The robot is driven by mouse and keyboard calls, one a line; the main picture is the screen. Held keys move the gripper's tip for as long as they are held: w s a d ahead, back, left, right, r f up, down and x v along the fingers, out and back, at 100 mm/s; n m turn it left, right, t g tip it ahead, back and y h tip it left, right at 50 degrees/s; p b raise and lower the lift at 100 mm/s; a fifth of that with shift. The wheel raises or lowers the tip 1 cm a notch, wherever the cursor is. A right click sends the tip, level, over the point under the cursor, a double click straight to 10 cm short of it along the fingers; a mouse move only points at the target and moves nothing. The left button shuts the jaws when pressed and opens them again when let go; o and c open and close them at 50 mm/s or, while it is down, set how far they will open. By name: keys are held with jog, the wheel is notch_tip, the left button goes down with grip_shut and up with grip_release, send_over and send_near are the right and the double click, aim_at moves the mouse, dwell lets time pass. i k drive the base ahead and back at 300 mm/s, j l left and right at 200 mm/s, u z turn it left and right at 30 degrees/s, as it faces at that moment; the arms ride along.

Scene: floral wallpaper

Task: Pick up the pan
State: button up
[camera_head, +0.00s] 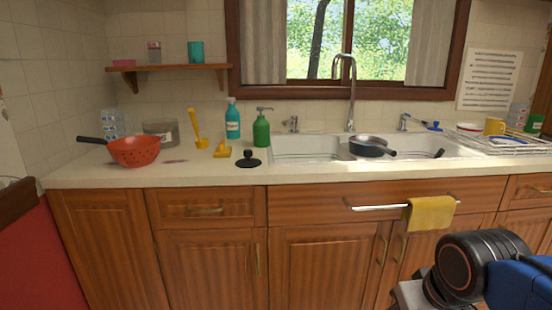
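A dark pan (366,146) with a black handle pointing right sits at the white double sink (310,158), near the divider between its basins. I cannot tell whether it rests on the divider or the rim. Part of my arm, black and blue with an orange ring, shows at the bottom right, in front of the cabinets and well apart from the pan. My gripper's fingers are not in view.
A red colander (135,152) stands on the left counter, with a black lid-like disc (248,162) and green soap bottle (261,130) left of the sink. A tall faucet (350,90) rises behind the pan. A dish rack (508,143) stands right. A yellow towel (431,214) hangs below.

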aim_at(367, 147)
jog(key=i+l+z, duration=0.25)
jog(key=i+l, duration=0.2)
jog(key=l, duration=0.2)
jog(key=i+l+z, duration=0.25)
jog(key=i+l, duration=0.3)
